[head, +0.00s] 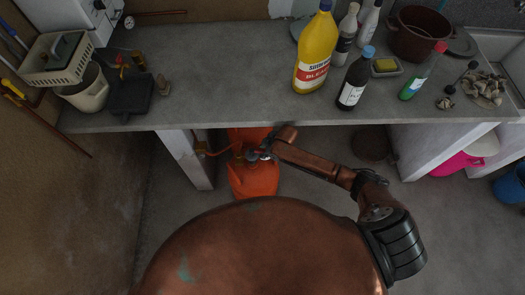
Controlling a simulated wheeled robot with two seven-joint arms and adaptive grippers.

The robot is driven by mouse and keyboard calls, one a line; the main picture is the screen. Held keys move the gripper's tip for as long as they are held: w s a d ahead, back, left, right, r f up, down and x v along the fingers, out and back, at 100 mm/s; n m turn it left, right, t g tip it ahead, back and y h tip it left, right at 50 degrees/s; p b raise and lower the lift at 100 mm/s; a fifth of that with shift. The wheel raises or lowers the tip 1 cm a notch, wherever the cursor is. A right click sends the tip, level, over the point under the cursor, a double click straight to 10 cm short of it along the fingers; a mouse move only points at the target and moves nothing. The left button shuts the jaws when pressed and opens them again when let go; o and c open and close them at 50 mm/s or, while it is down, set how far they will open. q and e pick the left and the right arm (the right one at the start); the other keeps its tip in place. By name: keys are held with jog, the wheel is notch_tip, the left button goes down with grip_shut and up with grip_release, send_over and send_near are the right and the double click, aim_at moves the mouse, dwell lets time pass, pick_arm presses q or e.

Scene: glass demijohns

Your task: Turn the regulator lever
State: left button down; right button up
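An orange gas bottle (254,182) stands on the floor under the front edge of the grey counter. The regulator (251,156) sits on its top, small and dark, with an orange hose (213,153) running from it to the left. The lever itself is too small to make out. My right gripper (265,151) reaches in from the right, beside the regulator at the bottle's top. Whether it touches the regulator, and how its fingers stand, I cannot tell. My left gripper is not in view.
The counter edge (330,123) runs just above my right arm. A pale support (186,160) stands left of the bottle. A yellow bleach bottle (316,52), a dark bottle (355,80) and other items stand on the counter. A dark round basket (371,145) sits on the floor.

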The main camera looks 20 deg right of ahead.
jog(key=shift+c, duration=0.6)
grip_shut()
